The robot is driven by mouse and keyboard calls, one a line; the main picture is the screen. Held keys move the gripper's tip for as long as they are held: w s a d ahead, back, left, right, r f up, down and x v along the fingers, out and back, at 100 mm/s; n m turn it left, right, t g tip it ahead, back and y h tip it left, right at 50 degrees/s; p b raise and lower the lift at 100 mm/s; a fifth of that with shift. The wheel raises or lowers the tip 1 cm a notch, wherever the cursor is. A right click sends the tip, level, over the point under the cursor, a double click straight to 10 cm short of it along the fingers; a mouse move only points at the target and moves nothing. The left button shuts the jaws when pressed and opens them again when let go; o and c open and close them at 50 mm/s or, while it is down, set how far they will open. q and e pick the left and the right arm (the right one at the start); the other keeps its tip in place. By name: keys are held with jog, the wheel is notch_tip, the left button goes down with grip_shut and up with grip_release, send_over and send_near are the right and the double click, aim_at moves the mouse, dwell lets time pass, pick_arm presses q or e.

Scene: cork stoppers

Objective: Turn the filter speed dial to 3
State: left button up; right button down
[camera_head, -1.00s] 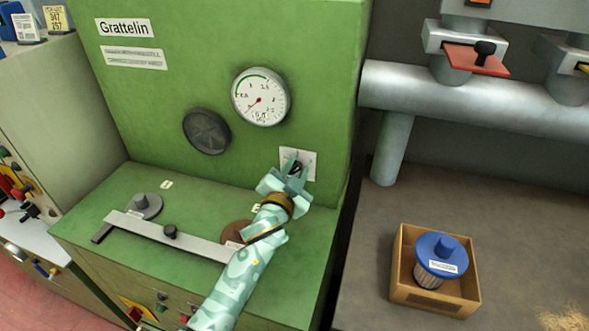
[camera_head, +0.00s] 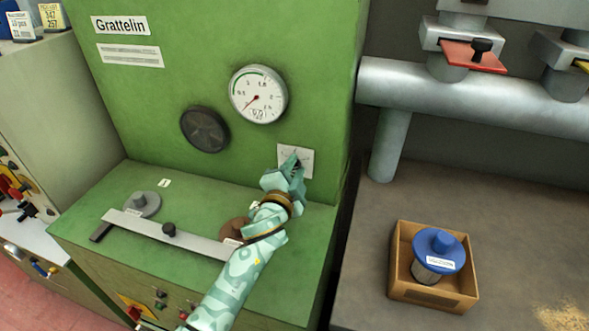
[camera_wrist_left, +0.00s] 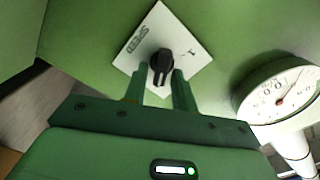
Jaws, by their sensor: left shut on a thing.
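The filter speed dial is a black knob (camera_wrist_left: 161,66) on a white square plate (camera_wrist_left: 188,48), seen in the left wrist view. In the head view the plate (camera_head: 308,163) is on the front of the green machine, below and right of the gauge, and the gripper mostly hides the knob. My left gripper (camera_head: 292,166) reaches up to the plate. In the left wrist view its two green fingers (camera_wrist_left: 162,82) are closed on the sides of the knob. My right gripper is not seen.
A round white gauge (camera_head: 258,94) and a dark round cap (camera_head: 205,130) are on the green panel (camera_head: 230,40) left of the dial. A flat grey bar (camera_head: 190,241) lies on the ledge below. A cardboard box (camera_head: 432,296) with a blue-topped filter (camera_head: 440,250) stands right.

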pick_arm(q)
jog(key=shift+f, duration=0.15)
jog(key=o, duration=0.7)
jog(key=shift+s, duration=0.1)
jog(key=shift+s+a, duration=0.15)
jog(key=shift+s, duration=0.15)
jog(key=p+v, duration=0.4)
jog(key=v, duration=1.1)
jog(key=shift+s+a, duration=0.1)
jog(key=shift+s, duration=0.15)
